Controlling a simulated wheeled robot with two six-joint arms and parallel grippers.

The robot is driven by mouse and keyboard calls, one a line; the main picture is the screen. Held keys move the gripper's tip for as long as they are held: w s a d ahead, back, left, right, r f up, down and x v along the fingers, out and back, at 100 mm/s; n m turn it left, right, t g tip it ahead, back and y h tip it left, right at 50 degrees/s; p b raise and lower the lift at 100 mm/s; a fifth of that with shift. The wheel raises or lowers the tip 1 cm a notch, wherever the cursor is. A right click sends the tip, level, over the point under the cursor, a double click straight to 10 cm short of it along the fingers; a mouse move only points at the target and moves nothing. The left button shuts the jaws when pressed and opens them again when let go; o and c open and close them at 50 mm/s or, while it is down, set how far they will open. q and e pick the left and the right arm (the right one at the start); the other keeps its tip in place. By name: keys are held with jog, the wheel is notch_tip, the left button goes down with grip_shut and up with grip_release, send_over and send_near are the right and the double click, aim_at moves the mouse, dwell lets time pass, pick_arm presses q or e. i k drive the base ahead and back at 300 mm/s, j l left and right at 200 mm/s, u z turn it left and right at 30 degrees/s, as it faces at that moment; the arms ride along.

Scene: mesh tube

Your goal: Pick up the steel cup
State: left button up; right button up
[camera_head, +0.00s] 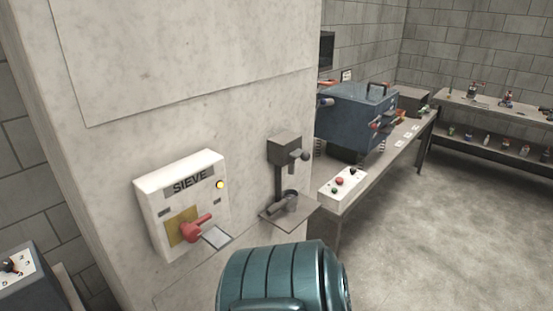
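A small dark metallic cup-like thing (291,196) stands on a little grey shelf (275,215) fixed to the pale wall, under a dark wall-mounted device (285,150). It is small and dark here, so I cannot tell for sure that it is the steel cup. A short grey cylindrical piece (281,207) sits just in front of it. Neither of my grippers shows in the head view.
A white SIEVE box (185,205) with a red handle (196,228) and a lit yellow lamp is on the wall. A teal ribbed drum (275,280) fills the bottom centre. A blue machine (352,112) stands on a bench to the right. Open floor (450,220) lies at right.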

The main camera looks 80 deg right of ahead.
aim_at(289, 203)
jog(key=z, duration=2.75)
